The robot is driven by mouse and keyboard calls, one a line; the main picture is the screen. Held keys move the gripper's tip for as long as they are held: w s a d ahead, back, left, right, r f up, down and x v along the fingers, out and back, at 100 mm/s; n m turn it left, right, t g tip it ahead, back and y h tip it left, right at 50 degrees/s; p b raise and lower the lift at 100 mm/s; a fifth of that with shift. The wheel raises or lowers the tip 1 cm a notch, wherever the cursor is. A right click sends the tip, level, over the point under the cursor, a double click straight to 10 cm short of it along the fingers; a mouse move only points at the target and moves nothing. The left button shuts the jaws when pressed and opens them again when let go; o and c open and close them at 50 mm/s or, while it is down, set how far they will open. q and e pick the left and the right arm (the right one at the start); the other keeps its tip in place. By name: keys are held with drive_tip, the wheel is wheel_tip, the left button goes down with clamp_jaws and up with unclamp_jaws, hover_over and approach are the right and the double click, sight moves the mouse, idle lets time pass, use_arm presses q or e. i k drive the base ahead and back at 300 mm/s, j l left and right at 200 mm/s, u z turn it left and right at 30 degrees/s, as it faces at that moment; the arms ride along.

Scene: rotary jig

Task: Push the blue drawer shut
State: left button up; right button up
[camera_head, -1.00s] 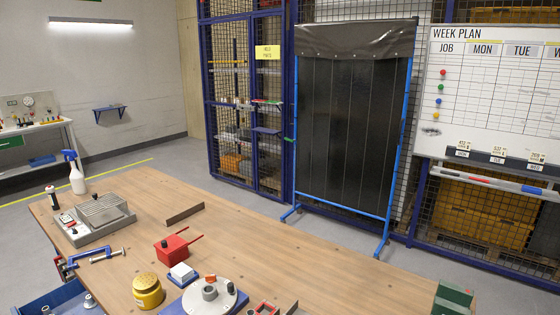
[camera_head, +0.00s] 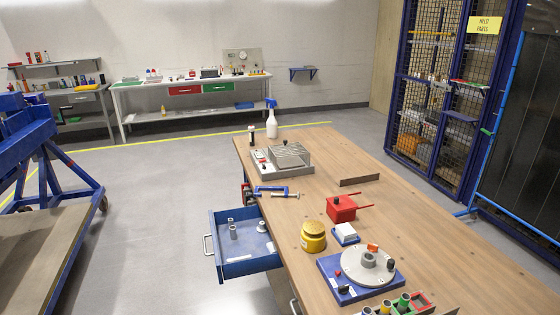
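The blue drawer (camera_head: 249,267) is pulled out from the left side of the wooden bench (camera_head: 410,215). Its pale handle (camera_head: 208,245) is on its left front face. A few small grey metal parts (camera_head: 233,230) stand inside it, and pale labels lie on its floor and side. Neither of my grippers shows in the head view.
On the bench are a blue rotary jig with a grey disc (camera_head: 367,265), a yellow pot (camera_head: 313,237), a red box (camera_head: 341,209), a grey device (camera_head: 282,158) and a spray bottle (camera_head: 271,124). A blue stand (camera_head: 40,150) is at left. Floor left of the drawer is clear.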

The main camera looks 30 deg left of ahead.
sight(246, 219)
drive_tip(key=k+j+u, duration=0.1)
drive_tip(key=j+u, duration=0.95)
drive_tip(key=u, duration=0.15)
